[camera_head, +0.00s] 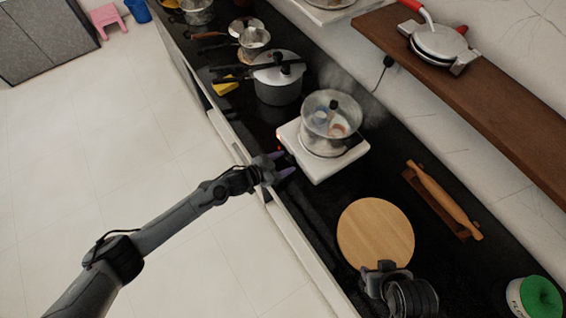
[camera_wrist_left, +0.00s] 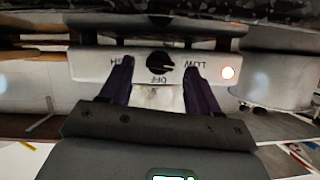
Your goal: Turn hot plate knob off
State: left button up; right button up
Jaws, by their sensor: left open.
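The white hot plate (camera_head: 318,172) sits on the dark counter with a steaming glass-lidded pot (camera_head: 331,118) on it. In the left wrist view, its front panel (camera_wrist_left: 90,65) carries a black round knob (camera_wrist_left: 159,62) among upside-down labels, OFF below it and LOW at right. The knob's exact setting is hard to read. My left gripper (camera_head: 287,165) is open in front of the panel. Its purple fingers (camera_wrist_left: 159,72) flank the knob in that view; contact cannot be told. My right gripper (camera_head: 376,272) is near the round board, its fingers unclear.
A round wooden board (camera_head: 375,234), a rolling pin (camera_head: 443,198) and a green-topped container (camera_head: 535,298) lie on the near counter. A pressure cooker (camera_head: 279,78) and several pans stand beyond the hot plate. A brown shelf (camera_head: 480,85) runs along the wall.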

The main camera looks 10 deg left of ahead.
pick_arm(q)
jog(key=shift+w+d, duration=0.1)
jog(key=shift+c, duration=0.3)
jog(key=c, duration=1)
jog(key=shift+s+d+f+m+t+y, duration=0.1)
jog(key=shift+m+t+y, duration=0.2)
jog(key=shift+m, duration=0.2)
jog(key=shift+s+d+f+m+t+y, duration=0.1)
jog(key=shift+m+t+y, duration=0.15)
jog(key=shift+m, duration=0.25)
jog(key=shift+s+f+m+t+y+b, duration=0.15)
jog(key=shift+m+t+b, duration=0.15)
jog(key=shift+m+t, duration=0.25)
jog(key=shift+r+m+t+y+b, duration=0.1)
jog(key=shift+m+t+b, duration=0.2)
jog(key=shift+m, duration=0.45)
